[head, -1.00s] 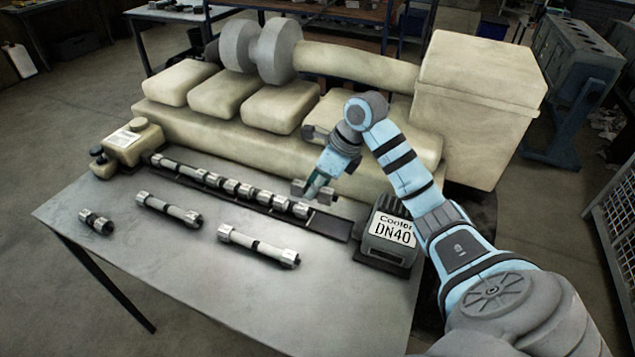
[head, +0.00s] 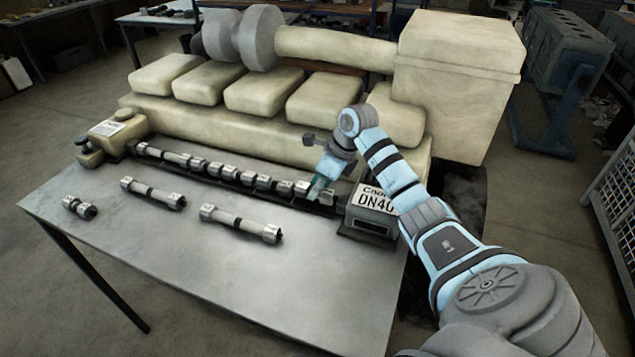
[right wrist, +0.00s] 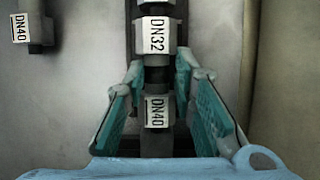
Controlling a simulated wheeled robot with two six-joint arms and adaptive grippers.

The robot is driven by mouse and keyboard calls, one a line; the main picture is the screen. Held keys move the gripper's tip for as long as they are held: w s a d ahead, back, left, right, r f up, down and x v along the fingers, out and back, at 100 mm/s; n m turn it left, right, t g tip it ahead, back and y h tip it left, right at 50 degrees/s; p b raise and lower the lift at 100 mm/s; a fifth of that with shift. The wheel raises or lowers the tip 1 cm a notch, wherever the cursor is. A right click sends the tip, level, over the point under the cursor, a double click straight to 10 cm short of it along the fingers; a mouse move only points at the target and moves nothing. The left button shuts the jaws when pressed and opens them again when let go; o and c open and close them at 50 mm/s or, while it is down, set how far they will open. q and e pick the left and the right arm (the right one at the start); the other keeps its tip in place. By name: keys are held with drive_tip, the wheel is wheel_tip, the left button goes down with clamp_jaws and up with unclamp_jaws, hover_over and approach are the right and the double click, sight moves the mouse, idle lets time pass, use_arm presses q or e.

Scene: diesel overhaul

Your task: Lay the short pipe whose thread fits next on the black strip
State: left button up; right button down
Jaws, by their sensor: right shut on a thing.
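My right gripper (head: 317,186) is shut on a short pipe (right wrist: 157,76) with metal collars and a dark middle. In the right wrist view its far collar reads DN32 and its near collar DN40, with the teal fingers on either side. The pipe is in line with the black strip (right wrist: 130,30), between the row of pipes (head: 215,168) and the grey cooler block (head: 368,215) labelled DN40. I cannot tell whether it rests on the strip. My left gripper is not in view.
Three loose pipes lie on the grey table: a small one (head: 79,207), a medium one (head: 153,194) and a longer one (head: 240,223). A cream engine body (head: 270,140) stands behind the strip. The table's front is clear.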

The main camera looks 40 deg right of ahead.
drive_tip(key=shift+f, duration=0.3)
drive_tip(key=shift+w+f, duration=0.2)
drive_tip(key=shift+s, duration=0.1)
drive_tip(key=shift+f, duration=0.15)
drive_tip(key=c, duration=1.2)
unclamp_jaws()
drive_tip(key=shift+c, duration=0.2)
drive_tip(key=v, duration=1.2)
